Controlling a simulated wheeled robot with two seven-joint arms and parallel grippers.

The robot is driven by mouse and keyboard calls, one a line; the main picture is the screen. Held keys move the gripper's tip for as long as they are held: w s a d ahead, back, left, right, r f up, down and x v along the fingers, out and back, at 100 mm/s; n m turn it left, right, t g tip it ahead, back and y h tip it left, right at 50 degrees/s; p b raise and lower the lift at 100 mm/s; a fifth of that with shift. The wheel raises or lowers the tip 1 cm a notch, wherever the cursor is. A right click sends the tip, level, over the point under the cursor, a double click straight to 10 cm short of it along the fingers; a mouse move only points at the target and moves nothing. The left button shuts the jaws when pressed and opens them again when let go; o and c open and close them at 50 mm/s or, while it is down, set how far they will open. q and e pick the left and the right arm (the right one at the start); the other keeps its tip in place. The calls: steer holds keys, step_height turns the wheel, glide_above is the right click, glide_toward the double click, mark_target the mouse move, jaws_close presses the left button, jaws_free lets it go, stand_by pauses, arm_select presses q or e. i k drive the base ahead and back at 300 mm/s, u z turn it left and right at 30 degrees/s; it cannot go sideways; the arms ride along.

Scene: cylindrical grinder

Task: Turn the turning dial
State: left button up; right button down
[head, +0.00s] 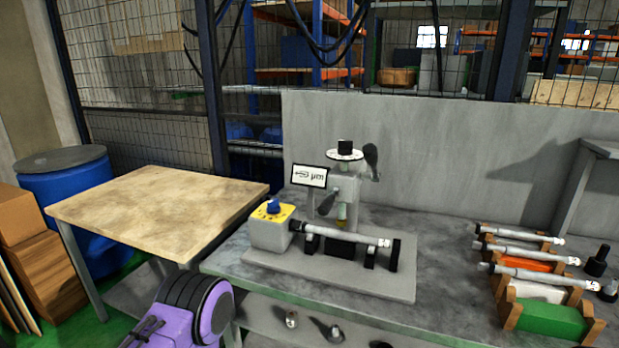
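A grinder unit stands on the grey workbench. At its left end is a grey box (268,234) with a yellow top plate (262,217) and a blue dial knob (273,206) on it. A white disc with a black knob (344,147) sits on top of the upright column behind. I cannot tell from the picture which of the two is the turning dial. A cylindrical shaft (345,236) lies horizontally along the grinder's base. A purple and black arm link of mine shows at the bottom left, apart from the dials. Neither gripper is in view.
A small display (309,176) reading µm is fixed beside the column. Several shafts (530,255) rest on wooden holders at the right of the workbench (440,235). A bare wooden table (160,210) stands at left, beside a blue barrel (72,205). A grey panel (440,150) stands behind the grinder.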

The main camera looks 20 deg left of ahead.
mark_target(273, 208)
steer(key=k, duration=0.5)
steer(key=u, duration=1.5)
steer(key=i, duration=1)
steer(key=z, duration=1.35)
